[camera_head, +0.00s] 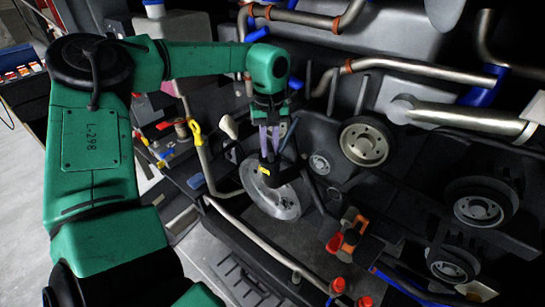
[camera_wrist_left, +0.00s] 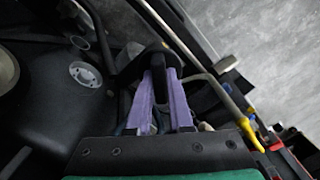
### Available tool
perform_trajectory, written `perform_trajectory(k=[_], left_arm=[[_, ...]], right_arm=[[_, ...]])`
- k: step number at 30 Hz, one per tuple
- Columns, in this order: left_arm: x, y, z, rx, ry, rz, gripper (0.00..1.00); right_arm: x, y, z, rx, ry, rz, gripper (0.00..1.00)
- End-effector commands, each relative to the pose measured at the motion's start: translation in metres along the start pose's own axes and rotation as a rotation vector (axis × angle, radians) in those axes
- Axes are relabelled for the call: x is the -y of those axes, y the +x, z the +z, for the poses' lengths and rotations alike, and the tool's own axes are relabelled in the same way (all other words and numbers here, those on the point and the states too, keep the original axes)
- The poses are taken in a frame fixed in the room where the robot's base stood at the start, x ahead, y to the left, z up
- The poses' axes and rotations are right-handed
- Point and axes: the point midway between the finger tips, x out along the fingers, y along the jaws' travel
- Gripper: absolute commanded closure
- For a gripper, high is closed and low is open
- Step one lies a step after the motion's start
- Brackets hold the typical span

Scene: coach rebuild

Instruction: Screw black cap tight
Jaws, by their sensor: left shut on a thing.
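My left gripper (camera_head: 268,152) reaches down over the machinery, near the middle of the head view. Its two purple fingers are shut on a black cap (camera_head: 276,175), a dark piece with a small yellow mark on its side in this view. The cap appears in front of a silver disc (camera_head: 272,202); I cannot tell whether they touch or how the cap is seated. In the left wrist view the purple fingers (camera_wrist_left: 164,82) stand on either side of the black cap (camera_wrist_left: 156,57). My right gripper is in neither view.
Metal pipes (camera_head: 480,118) and a black pulley (camera_head: 366,141) lie to the right. A yellow-handled part (camera_head: 196,132) stands close on the left. An orange-and-black part (camera_head: 347,234) and red-capped parts (camera_head: 337,286) are below. Room around the gripper is tight.

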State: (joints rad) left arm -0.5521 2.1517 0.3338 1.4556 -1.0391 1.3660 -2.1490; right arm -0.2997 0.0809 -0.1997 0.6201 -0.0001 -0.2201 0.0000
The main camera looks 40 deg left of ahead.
Motion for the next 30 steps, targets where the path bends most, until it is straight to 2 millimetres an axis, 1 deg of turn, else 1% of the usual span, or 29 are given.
perform_trajectory(k=[2,6,7,9,16,17,18,26,30], left_arm=[[0.0008,-0.0029,-0.0029,-0.009,0.059,-0.001,1.00],[0.0005,-0.0032,-0.0033,-0.011,0.061,0.001,1.00],[0.0004,-0.0034,-0.0033,-0.011,0.060,0.001,0.70],[0.0002,-0.0032,-0.0029,-0.009,0.060,0.001,0.46],[0.0000,-0.0026,-0.0018,-0.006,0.059,0.001,0.46],[0.0000,-0.0024,-0.0017,-0.006,0.059,0.001,0.35],[0.0000,-0.0024,-0.0016,-0.005,0.059,0.001,0.21],[-0.0002,-0.0022,-0.0012,-0.004,0.059,0.002,0.21],[-0.0003,-0.0090,-0.0012,-0.004,0.059,0.002,0.21]], right_arm=[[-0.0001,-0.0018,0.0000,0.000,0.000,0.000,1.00],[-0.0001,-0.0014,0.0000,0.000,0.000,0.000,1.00],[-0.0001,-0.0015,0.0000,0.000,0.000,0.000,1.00],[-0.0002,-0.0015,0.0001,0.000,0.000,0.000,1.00],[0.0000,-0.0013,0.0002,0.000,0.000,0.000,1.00],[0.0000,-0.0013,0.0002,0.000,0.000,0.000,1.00],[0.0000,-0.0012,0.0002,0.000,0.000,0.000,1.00],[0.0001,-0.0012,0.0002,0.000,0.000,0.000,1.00],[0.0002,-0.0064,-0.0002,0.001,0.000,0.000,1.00]])
